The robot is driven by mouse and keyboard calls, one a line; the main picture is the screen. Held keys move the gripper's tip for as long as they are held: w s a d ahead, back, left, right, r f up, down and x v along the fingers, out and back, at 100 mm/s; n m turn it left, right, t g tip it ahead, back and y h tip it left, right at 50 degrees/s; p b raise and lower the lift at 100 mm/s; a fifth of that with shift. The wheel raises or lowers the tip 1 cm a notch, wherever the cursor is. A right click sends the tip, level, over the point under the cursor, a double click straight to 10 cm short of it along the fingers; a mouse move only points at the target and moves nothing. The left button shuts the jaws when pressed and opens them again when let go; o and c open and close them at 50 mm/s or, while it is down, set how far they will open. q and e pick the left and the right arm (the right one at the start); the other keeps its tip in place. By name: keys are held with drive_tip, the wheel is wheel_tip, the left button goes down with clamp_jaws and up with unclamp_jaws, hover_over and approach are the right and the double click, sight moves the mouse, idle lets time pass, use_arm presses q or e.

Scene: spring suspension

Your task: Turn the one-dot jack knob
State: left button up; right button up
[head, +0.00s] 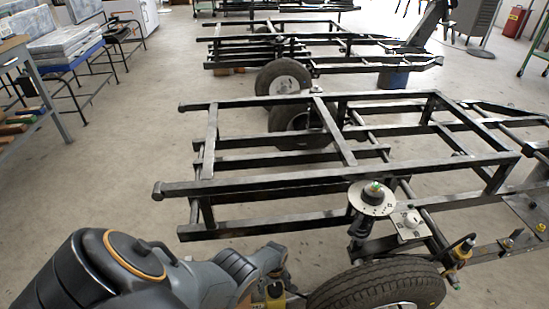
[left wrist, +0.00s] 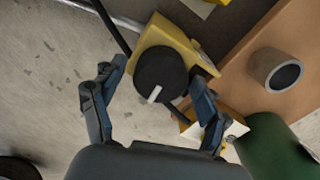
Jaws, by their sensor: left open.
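A black round knob (left wrist: 161,75) with a white pointer mark sits on a yellow jack body (left wrist: 165,38) in the left wrist view. No dot count can be read there. My left gripper (left wrist: 158,80) is open, with one finger on each side of the knob; I cannot tell whether either touches it. In the head view my left arm reaches in from the lower left and ends beside the near tyre. A yellow part (head: 275,294) shows at its end, mostly hidden. My right gripper is not in view.
The near tyre (head: 380,284) stands right of my arm, under the black trailer frame (head: 300,185). A round metal plate (head: 371,199) sits on the suspension. The wrist view also shows a brown board (left wrist: 245,65), a grey ring (left wrist: 275,70) and a green cylinder (left wrist: 270,145).

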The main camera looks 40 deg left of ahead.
sight(274, 286)
use_arm(q)
drive_tip(key=shift+r, duration=0.1)
drive_tip(key=shift+w+r, duration=0.1)
drive_tip(key=shift+r, duration=1.35)
wheel_tip(274, 286, up, 9)
